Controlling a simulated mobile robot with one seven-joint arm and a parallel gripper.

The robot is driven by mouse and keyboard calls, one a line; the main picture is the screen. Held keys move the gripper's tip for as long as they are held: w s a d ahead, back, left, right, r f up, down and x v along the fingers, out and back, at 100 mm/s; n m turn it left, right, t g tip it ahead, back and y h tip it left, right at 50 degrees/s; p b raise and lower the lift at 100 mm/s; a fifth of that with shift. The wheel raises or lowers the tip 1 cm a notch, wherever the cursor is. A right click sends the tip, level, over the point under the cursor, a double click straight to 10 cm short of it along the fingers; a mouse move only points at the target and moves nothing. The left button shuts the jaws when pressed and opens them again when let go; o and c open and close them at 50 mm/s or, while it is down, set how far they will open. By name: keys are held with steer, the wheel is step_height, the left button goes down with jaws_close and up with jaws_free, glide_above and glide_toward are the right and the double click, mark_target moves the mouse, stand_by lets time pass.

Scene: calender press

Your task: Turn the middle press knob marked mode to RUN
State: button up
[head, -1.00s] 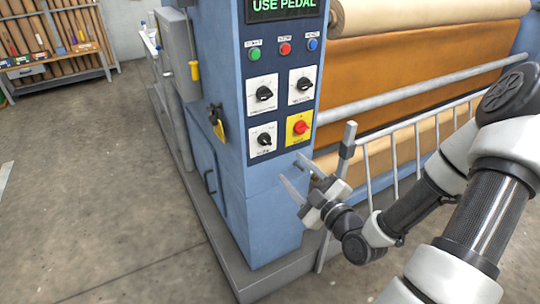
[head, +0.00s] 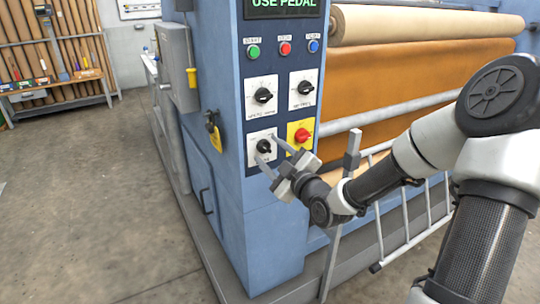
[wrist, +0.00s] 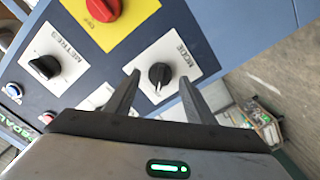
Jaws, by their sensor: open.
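The mode knob (head: 264,146) is a black rotary knob on a white plate, at the lower left of the press panel's four knobs. In the wrist view, the knob (wrist: 159,75) sits beside its MODE label, and its white mark points down in the picture. The position words around it are too small to read. My gripper (head: 266,149) is open in front of this plate. In the wrist view, the fingertips of my gripper (wrist: 160,77) lie on either side of the knob. I cannot tell whether they touch it.
A red knob (head: 302,135) on a yellow plate is close on the right. Two more black knobs (head: 263,95) (head: 305,87) sit above. Green, red and blue buttons are higher. A padlock (head: 214,132) hangs on the cabinet's left side. A rail (head: 345,190) stands near my arm.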

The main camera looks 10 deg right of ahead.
steer(key=shift+w+a, duration=0.1)
steer(key=shift+w, duration=0.15)
steer(key=c, duration=1)
